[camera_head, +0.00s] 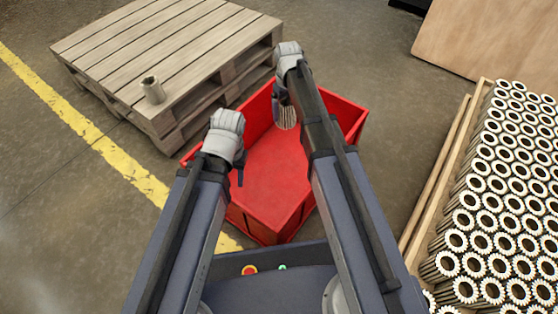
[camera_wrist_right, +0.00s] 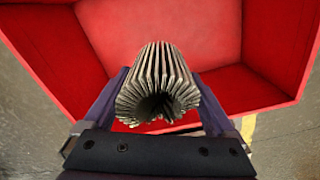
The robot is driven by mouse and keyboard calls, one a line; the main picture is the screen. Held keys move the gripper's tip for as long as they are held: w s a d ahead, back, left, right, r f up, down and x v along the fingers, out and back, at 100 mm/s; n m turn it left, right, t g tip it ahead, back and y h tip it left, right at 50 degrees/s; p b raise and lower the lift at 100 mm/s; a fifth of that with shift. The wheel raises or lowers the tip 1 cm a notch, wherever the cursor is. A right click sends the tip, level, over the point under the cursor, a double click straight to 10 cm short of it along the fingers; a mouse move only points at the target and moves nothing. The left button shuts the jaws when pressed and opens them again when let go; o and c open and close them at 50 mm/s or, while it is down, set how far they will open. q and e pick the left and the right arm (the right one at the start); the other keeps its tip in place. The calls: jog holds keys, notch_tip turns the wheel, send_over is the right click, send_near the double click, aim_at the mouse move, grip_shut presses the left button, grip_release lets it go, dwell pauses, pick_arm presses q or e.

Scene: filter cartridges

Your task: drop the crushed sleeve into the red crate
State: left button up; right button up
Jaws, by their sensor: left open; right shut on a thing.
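The crushed sleeve (camera_wrist_right: 158,85), a pleated grey-beige cylinder with a dented opening, is between the fingers of my right gripper (camera_wrist_right: 160,100). In the head view the sleeve (camera_head: 287,118) hangs below my right gripper (camera_head: 281,98), over the far part of the red crate. The red crate (camera_head: 265,180) stands on the floor, and its visible bottom is empty. The crate also fills most of the right wrist view (camera_wrist_right: 215,25). My left gripper (camera_head: 240,172) is open above the crate's left side, its fingers partly hidden by the wrist.
A wooden pallet (camera_head: 160,50) lies at the upper left with a small beige cylinder (camera_head: 152,90) standing on it. A wooden-edged tray (camera_head: 440,180) of many pleated cartridges (camera_head: 500,190) is at the right. A brown board (camera_head: 490,40) is at the upper right.

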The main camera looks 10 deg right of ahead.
notch_tip(320, 180, down, 5)
jog(key=b, duration=0.4)
jog(key=shift+f+b, duration=0.1)
jog(key=shift+b, duration=0.2)
jog(key=o, duration=1)
notch_tip(320, 180, up, 8)
jog(key=p, duration=0.8)
jog(key=shift+s+f, duration=0.1)
jog(key=shift+f, duration=0.05)
